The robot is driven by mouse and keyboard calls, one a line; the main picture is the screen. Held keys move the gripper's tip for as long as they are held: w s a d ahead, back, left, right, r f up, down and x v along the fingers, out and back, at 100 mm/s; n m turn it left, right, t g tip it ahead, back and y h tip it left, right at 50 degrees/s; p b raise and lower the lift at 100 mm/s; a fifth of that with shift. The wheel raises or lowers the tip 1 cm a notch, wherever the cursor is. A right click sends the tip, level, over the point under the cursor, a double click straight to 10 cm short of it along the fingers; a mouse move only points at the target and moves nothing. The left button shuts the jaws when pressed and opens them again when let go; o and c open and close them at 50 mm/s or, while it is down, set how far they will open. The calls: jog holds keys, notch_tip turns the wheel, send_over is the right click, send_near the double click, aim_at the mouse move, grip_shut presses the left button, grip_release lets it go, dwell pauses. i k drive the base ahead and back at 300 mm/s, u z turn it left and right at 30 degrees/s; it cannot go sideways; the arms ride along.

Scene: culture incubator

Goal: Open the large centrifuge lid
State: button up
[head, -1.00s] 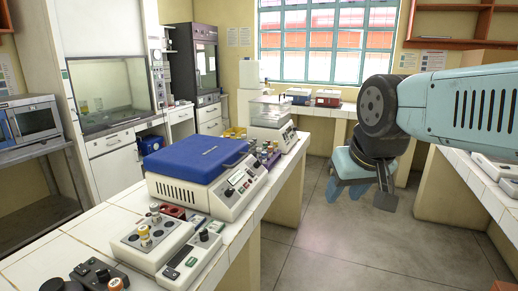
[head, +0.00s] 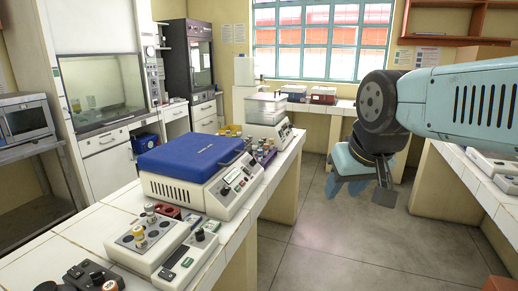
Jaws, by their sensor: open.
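The large centrifuge (head: 185,192) stands on the white tiled bench in the head view, left of the middle. Its blue lid (head: 190,155) lies flat and shut on the cream body. A panel with a display and buttons is on its right-hand front side. My gripper (head: 357,188) hangs over the floor aisle to the right of the bench, well apart from the centrifuge. It is open and empty; its fingertips are small and partly dark in this view.
Small devices with knobs and vials (head: 147,240) sit in front of the centrifuge. A clear-lidded machine (head: 268,115) stands behind it. Another bench (head: 480,185) runs along the right. The grey floor (head: 330,245) between the benches is clear.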

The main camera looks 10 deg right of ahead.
aim_at(192, 157)
jog(key=z, duration=0.95)
jog(key=k, duration=1)
jog(key=u, duration=0.65)
jog(key=i, duration=1)
jog(key=z, duration=0.05)
